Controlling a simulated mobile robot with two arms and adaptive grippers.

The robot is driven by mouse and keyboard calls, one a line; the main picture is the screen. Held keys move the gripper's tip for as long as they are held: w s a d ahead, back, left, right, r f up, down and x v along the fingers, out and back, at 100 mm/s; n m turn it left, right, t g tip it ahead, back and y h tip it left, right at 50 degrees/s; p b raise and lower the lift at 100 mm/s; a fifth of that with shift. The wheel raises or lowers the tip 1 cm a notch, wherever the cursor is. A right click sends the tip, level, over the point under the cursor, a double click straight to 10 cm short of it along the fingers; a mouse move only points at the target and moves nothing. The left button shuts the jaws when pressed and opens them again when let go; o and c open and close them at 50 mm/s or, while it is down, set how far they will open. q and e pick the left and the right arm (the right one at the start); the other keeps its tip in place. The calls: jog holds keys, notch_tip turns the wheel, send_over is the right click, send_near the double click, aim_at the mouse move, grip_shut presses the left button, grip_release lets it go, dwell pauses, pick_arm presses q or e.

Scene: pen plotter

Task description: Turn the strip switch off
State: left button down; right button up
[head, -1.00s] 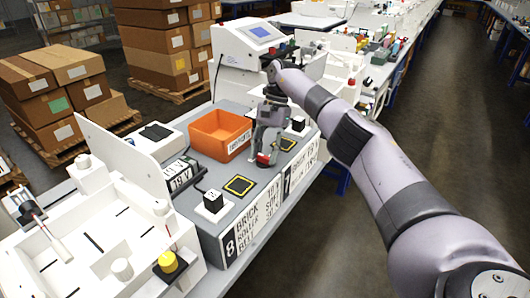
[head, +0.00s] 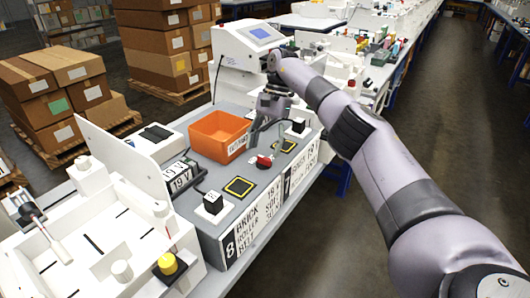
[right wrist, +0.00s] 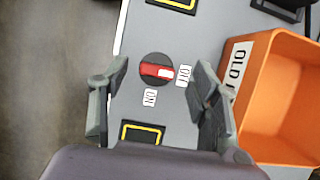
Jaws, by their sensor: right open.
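The strip switch is a red rotary knob (head: 264,161) on the grey bench top, in front of the orange bin. In the right wrist view the red knob (right wrist: 152,69) sits on a dark round base, and its white end points right, at the OFF label (right wrist: 185,75). The ON label (right wrist: 150,98) is below the knob. My right gripper (head: 267,143) is open and empty above the knob. In the right wrist view its fingers (right wrist: 161,76) stand apart on either side of the knob, not touching it. My left gripper is not in view.
An orange bin (head: 204,147) stands close beside the knob. Yellow-edged black pads (head: 239,187) lie on both sides of it. A black socket block (head: 213,203) and a white machine with a screen (head: 250,45) are nearby. The floor at right is clear.

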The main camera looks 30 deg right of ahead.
notch_tip(320, 180, up, 7)
jog(key=shift+f, duration=0.2)
dwell(0.6)
